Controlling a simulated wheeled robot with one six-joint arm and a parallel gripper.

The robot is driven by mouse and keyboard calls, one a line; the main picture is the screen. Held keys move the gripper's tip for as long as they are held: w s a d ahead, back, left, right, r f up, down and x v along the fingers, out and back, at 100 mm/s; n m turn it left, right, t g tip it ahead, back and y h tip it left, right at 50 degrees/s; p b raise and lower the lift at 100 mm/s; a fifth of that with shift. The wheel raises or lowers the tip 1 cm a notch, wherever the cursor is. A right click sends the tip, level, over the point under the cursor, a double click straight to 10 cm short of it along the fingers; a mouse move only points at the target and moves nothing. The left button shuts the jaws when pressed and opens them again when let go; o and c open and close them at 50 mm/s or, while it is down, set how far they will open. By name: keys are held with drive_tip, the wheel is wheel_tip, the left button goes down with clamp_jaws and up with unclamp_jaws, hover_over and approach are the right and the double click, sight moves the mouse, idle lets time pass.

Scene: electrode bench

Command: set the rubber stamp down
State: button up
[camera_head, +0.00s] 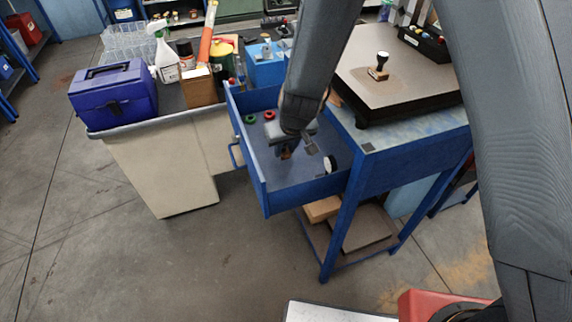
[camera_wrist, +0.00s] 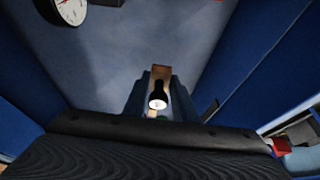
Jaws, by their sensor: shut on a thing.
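My gripper (camera_head: 287,150) is low inside an open blue drawer (camera_head: 262,190). In the wrist view, my gripper (camera_wrist: 160,84) is shut on a rubber stamp (camera_wrist: 158,97) with a black handle and a wooden base. The handle's end, with a bright glint, faces the wrist camera, and the base points toward the drawer floor. In the head view, only a small brown part of the held stamp shows below the gripper. I cannot tell whether its base touches the drawer floor. Another stamp (camera_head: 380,66) with a black handle stands upright on the grey plate (camera_head: 420,85).
A round white dial (camera_head: 330,164) lies in the drawer right of my gripper. A red ring (camera_head: 269,115) and a green ring (camera_head: 250,119) lie toward the back. The drawer walls are close. A purple toolbox (camera_head: 115,95) and a spray bottle (camera_head: 164,60) stand on the left bench.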

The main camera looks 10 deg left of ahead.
sight(286, 157)
drive_tip(key=shift+f+b, duration=2.6)
drive_tip(key=shift+f, duration=0.2)
drive_tip(key=shift+f, duration=0.2)
drive_tip(key=o, duration=1)
drive_tip(key=shift+o, duration=0.2)
drive_tip(key=shift+r, duration=0.15)
drive_tip(key=shift+r, duration=0.35)
drive_tip(key=p+v, duration=0.7)
drive_tip(key=v, duration=0.4)
drive_tip(key=shift+s+d+r+p, duration=0.15)
drive_tip(key=shift+r+p, duration=0.05)
drive_tip(key=shift+p, duration=0.15)
